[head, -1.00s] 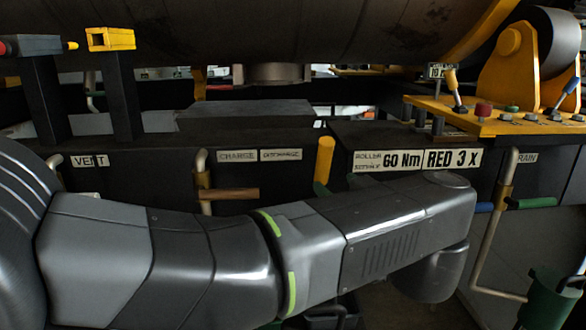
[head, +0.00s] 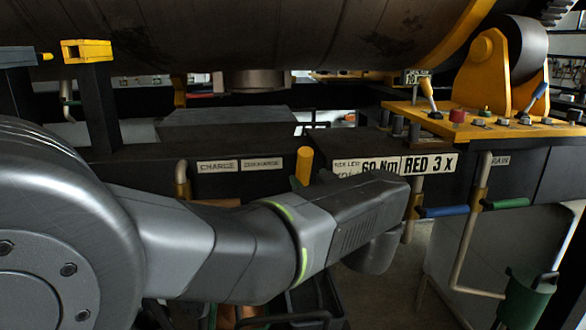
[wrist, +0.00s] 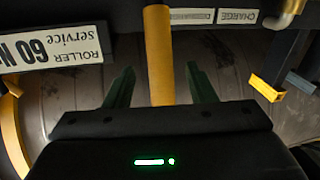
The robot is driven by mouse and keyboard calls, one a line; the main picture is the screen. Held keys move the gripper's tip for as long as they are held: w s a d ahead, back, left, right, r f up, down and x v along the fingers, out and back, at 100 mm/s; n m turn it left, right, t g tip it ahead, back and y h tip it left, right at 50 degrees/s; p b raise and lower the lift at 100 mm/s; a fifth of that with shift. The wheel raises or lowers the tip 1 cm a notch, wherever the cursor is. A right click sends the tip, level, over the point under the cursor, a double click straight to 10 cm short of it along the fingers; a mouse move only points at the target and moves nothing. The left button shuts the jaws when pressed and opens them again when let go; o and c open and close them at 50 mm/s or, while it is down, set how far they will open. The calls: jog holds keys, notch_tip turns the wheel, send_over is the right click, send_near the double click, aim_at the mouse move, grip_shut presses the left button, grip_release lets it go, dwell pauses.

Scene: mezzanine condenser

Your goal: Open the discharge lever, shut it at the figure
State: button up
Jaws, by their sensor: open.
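In the wrist view the yellow bar (wrist: 158,55) comes down from the top edge. My gripper (wrist: 160,88) is open, with one dark green finger on each side of that bar and a visible gap on both sides. The bar's lower end passes out of sight behind the gripper body.
A charge label (head: 217,166) and a brown handle (head: 218,203) are to the left. Blue (head: 442,211) and green (head: 506,203) lever handles and a green bucket (head: 525,295) are further right.

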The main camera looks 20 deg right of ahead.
aim_at(306, 174)
jog(key=shift+w+d+p, duration=0.15)
jog(key=shift+w+p, duration=0.3)
jog(key=shift+w, duration=2)
jog(key=shift+c, duration=0.2)
grip_shut()
